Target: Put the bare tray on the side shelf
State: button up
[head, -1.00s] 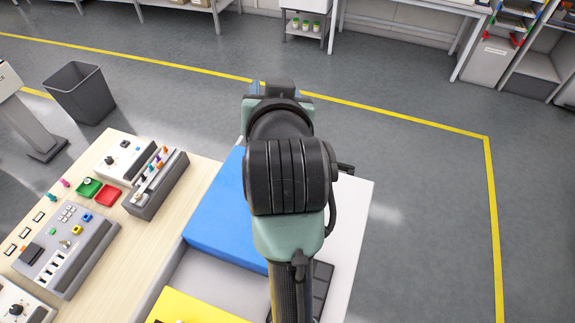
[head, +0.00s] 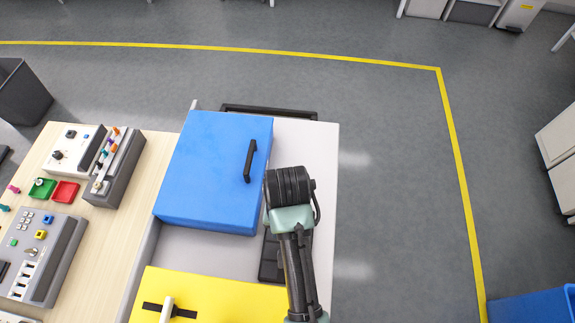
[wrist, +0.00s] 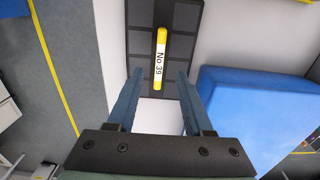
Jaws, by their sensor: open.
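A dark tray with empty compartments (wrist: 145,45) lies on a white surface (wrist: 235,30) in the wrist view. A yellow bar with a white label reading "No 39" (wrist: 160,57) runs along its middle. My gripper (wrist: 160,80) is open, its two blue-grey fingers spread to either side of the bar's near end, with nothing held. I cannot tell the height between fingers and tray. In the head view the dark tray (head: 269,257) is partly hidden behind my arm, and the gripper itself is hidden. The white surface also shows there (head: 318,150); I cannot tell whether it is the side shelf.
A blue box with a black handle (head: 205,170) stands left of my arm. A yellow panel (head: 215,300) is at the front. A wooden table (head: 110,225) with control boxes is at left. Grey floor with a yellow line (head: 455,140) is open at right.

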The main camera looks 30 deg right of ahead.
jog(key=shift+f+p, duration=0.9)
jog(key=shift+f, duration=2.1)
grip_shut()
